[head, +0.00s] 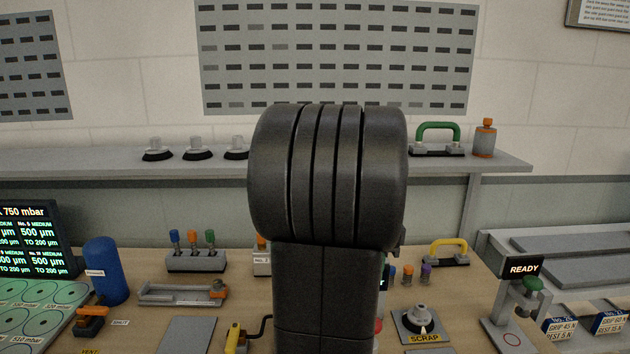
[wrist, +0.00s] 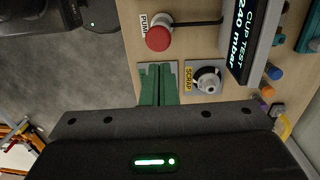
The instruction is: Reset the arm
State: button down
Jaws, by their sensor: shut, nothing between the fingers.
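My gripper (wrist: 158,68) shows in the wrist view with its two green fingers together, shut and empty. They hang over or in front of a grey plate on the wooden bench, left of the SCRAP plate; I cannot tell their height above it. In the head view my dark arm link fills the middle and hides part of the bench, and the gripper is not visible there.
A red push button (wrist: 159,37) and a CUP TEST display (wrist: 247,45) are near the fingers. A suction cup (head: 420,317) sits on the SCRAP plate. A READY stand (head: 523,267) is at right, a blue cylinder (head: 106,270) at left. A shelf (head: 110,163) runs behind.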

jog(key=shift+d+r, duration=0.2)
jog(key=shift+r, duration=1.25)
